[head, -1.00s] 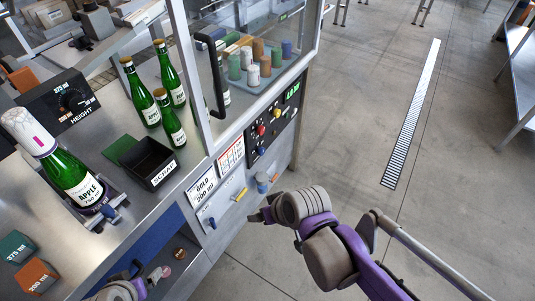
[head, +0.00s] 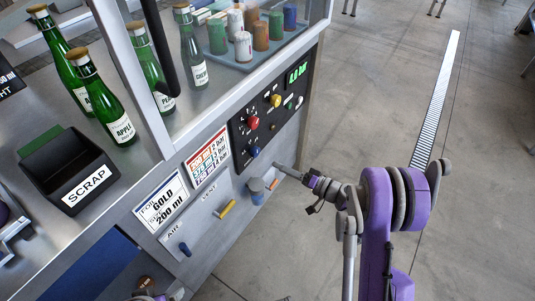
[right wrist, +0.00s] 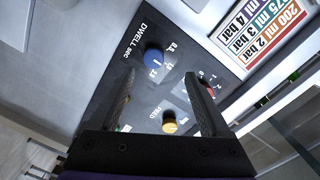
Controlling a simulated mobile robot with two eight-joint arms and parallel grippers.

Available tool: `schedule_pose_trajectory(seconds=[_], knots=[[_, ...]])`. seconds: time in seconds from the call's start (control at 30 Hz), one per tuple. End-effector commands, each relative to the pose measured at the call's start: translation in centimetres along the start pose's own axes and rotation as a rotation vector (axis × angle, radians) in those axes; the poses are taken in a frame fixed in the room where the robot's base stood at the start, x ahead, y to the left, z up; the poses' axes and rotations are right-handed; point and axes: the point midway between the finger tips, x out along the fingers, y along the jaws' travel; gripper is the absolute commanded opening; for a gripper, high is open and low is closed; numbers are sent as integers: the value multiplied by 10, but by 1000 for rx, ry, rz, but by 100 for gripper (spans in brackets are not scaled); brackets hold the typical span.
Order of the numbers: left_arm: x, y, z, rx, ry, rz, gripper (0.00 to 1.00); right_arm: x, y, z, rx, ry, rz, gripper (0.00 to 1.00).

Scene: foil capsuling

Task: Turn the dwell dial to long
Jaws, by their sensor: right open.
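The dwell dial is a blue knob (head: 253,152) at the lower left of the black control panel. In the right wrist view the blue knob (right wrist: 154,60) sits beside the "DWELL sec" label, with small numbers around it; its pointer is too small to read. My right gripper (head: 278,166) is just in front of the panel, right of and slightly below the blue knob. In the right wrist view its two fingers (right wrist: 160,82) are spread and empty, with the blue knob beyond and between them, apart from both. My left gripper is barely visible at the bottom edge (head: 150,297).
A red knob (head: 253,122) and a yellow knob (head: 275,100) share the panel above. A yellow lever (head: 226,208) and a blue lever (head: 184,249) stick out from the cabinet front. Green bottles (head: 100,100) and a black scrap bin (head: 68,172) stand on the bench.

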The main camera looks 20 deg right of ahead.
Motion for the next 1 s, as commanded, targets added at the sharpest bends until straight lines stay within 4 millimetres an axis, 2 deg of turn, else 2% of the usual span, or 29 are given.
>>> schedule_pose_trajectory(seconds=[0.03,0.07,0.23,0.7,0.83,1.0], knots=[[7,0,2,0,-3,0,95,-2,12,1,1,20,-14,81],[8,0,3,0,-3,0,95,-4,14,0,1,29,-22,81],[9,0,3,0,-3,0,95,4,16,-2,1,44,-38,81],[15,0,5,0,-5,0,95,85,13,-5,1,41,-36,81],[16,0,5,0,-6,0,95,98,12,-6,1,42,-35,81],[16,0,5,0,-6,0,95,103,12,-7,1,43,-35,81]])
